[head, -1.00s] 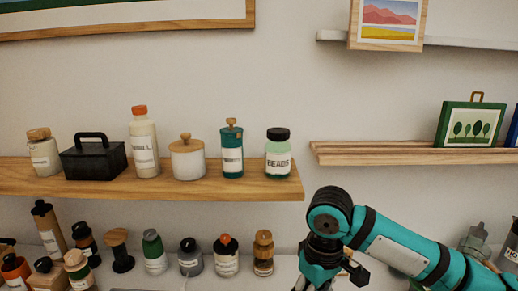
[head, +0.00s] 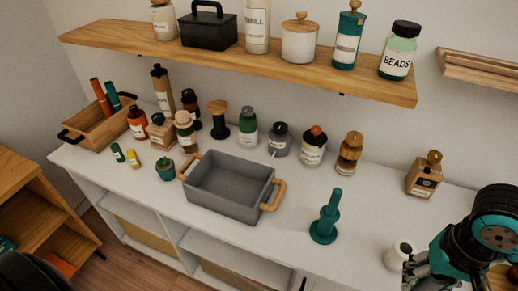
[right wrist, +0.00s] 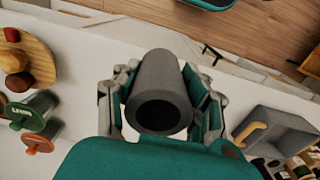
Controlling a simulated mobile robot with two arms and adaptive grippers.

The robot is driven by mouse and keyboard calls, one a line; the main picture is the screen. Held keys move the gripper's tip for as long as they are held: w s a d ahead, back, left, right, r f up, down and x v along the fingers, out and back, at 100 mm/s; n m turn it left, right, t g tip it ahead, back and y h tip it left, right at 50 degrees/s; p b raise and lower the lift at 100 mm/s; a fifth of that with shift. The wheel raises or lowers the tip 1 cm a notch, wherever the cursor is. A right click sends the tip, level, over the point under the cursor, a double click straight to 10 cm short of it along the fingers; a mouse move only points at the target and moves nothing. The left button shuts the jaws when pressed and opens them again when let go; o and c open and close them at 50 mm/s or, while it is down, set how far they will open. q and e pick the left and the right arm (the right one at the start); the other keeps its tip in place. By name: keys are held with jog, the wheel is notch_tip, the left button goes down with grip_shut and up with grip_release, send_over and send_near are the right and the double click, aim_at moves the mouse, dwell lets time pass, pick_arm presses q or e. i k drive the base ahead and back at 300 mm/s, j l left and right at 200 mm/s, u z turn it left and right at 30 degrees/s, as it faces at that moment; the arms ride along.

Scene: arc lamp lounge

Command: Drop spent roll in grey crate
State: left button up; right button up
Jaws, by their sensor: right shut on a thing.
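The grey crate (head: 208,208), with wooden handles at its ends, stands open on the white cabinet top in the head view; its visible inside looks empty. It also shows at the right of the right wrist view (right wrist: 287,122). My right gripper (right wrist: 168,100) is shut on the spent roll (right wrist: 163,72), a hollow tube that looks dark grey there. In the head view the roll (head: 398,257) looks pale, at the lower right, apart from the crate and to its right. The arm partly hides this gripper (head: 412,268). My left gripper is not in view.
A small potted plant (head: 165,170) is left of the crate. Several bottles line the back, under a wooden shelf (head: 250,62). A wooden tray (head: 92,128) stands far left.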

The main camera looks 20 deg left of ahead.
aim_at(231, 192)
jog(key=i+l+u, duration=0.1)
jog(key=l+u, duration=0.2)
jog(key=i+l+u, duration=0.1)
jog(key=u, duration=0.2)
jog(key=i+j+u, duration=0.1)
jog(key=u, duration=0.35)
jog(key=i+j+u, duration=0.1)
jog(key=u, duration=0.4)
jog(key=i+u, duration=0.2)
jog(key=u, duration=0.25)
